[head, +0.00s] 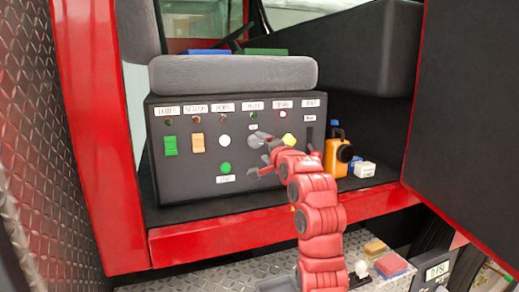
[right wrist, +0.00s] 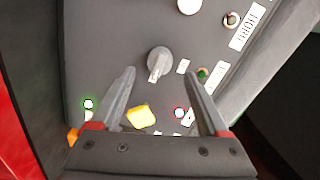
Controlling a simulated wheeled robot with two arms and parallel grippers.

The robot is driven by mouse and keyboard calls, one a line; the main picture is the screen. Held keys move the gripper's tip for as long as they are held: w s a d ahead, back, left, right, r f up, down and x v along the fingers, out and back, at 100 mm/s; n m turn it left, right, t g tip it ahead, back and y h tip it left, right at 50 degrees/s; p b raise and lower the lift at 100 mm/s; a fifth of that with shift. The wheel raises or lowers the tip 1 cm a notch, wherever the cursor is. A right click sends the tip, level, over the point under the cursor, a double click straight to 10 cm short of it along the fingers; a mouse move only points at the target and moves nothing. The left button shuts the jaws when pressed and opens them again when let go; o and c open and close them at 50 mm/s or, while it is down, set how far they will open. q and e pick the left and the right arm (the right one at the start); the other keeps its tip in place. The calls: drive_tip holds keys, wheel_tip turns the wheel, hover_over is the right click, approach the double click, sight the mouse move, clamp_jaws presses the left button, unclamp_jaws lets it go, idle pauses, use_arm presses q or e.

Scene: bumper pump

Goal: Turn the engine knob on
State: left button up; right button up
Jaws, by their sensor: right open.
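The engine knob (right wrist: 159,61) is a round grey dial with a raised pointer on the dark control panel (head: 190,188). In the right wrist view its pointer aims toward the lower part of the picture, and the knob lies between and beyond my fingertips. My right gripper (head: 259,152) is open and empty, close in front of the panel; its two fingers also show in the wrist view (right wrist: 161,73). I cannot tell if either finger touches the knob. In the head view the gripper partly covers the knob area. My left gripper is not in view.
A yellow button (right wrist: 141,117) and a lit red lamp (right wrist: 180,113) sit near the knob. The panel also has a green switch (head: 170,145), an orange switch (head: 197,143), a white button (head: 224,141) and a green button (head: 225,168). An orange device (head: 336,150) stands right of the panel.

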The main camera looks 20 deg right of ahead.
drive_tip(key=s+b, duration=0.2)
drive_tip(key=s, duration=1)
drive_tip(key=shift+s+d+r, duration=0.25)
drive_tip(key=shift+s+r, duration=0.05)
drive_tip(key=shift+r, duration=0.1)
